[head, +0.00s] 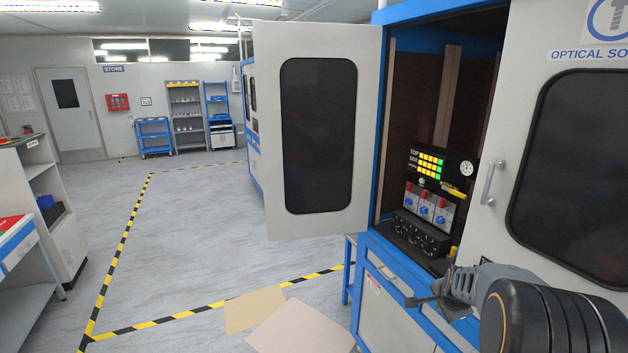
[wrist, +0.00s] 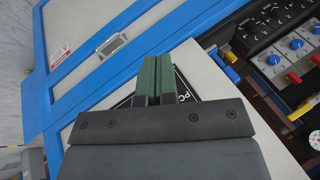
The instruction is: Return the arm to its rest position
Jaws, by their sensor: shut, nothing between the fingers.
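My arm enters the head view at the lower right, with its dark rounded link nearest the camera. My gripper (head: 412,301) is in front of the blue and white sorter cabinet (head: 395,266), below its open bay. In the wrist view my gripper (wrist: 157,75) has its two green-faced fingers together with nothing between them. Behind the fingers is a pale panel with a black label (wrist: 185,88), partly hidden by the gripper.
The cabinet's left door (head: 360,130) stands open, and its right door (head: 540,160) is beside my arm. The bay holds a control panel (head: 432,163) with knobs and a gauge. Two flat tan sheets (head: 255,309) lie on the floor. The grey floor at left is open.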

